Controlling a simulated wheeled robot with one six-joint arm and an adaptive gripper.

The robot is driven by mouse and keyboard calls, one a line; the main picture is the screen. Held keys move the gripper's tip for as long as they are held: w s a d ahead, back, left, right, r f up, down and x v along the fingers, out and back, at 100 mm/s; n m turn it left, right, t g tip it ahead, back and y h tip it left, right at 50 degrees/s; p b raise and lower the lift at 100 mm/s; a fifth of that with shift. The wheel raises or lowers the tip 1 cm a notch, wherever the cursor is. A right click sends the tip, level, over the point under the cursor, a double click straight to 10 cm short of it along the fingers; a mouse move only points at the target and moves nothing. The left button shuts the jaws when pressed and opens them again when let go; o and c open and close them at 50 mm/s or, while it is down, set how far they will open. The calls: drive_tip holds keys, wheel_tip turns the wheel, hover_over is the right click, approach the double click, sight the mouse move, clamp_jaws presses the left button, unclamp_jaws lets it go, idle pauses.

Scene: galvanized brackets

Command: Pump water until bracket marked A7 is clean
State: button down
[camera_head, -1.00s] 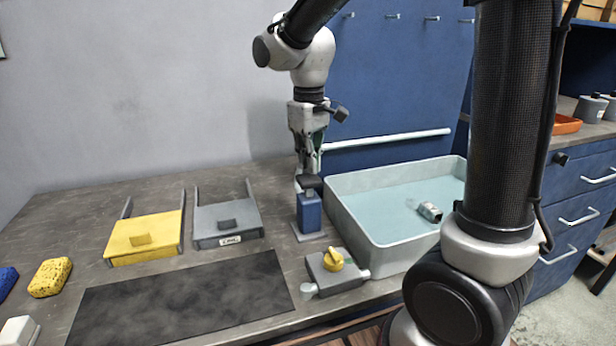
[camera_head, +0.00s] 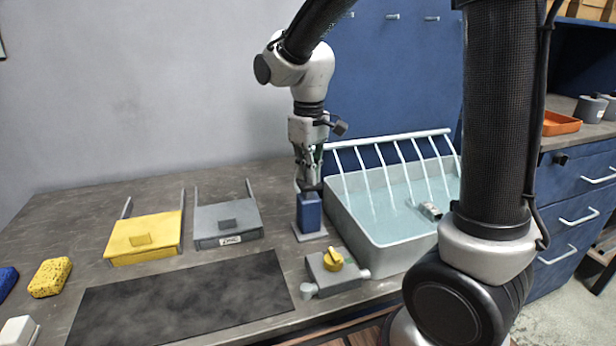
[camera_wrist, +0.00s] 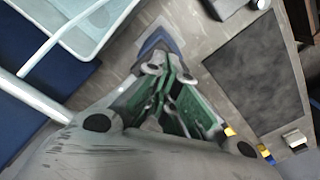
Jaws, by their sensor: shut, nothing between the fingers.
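My gripper (camera_head: 309,182) is shut and points straight down onto the dark top of the blue pump (camera_head: 310,213), beside the basin. Its fingertips hide most of that top and appear to touch it. In the wrist view my gripper (camera_wrist: 168,78) sits over the blue pump body (camera_wrist: 157,42). Several thin water streams (camera_head: 390,180) fall from the pale bar (camera_head: 400,138) into the pale basin (camera_head: 372,240). A small metal bracket (camera_head: 431,210) lies in the basin's water at the right. Its marking and any dirt are too small to read.
A grey box with a yellow knob (camera_head: 333,260) stands in front of the pump. A yellow drawer-like block (camera_head: 145,243), a grey labelled one (camera_head: 228,225), a dark mat (camera_head: 185,300) and a yellow sponge (camera_head: 50,277) lie to the left. An orange tray (camera_head: 562,124) sits at the far right.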

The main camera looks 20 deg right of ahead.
drive_tip(key=shift+f, duration=0.9)
drive_tip(key=shift+r, duration=2.35)
wheel_tip(320, 180, up, 6)
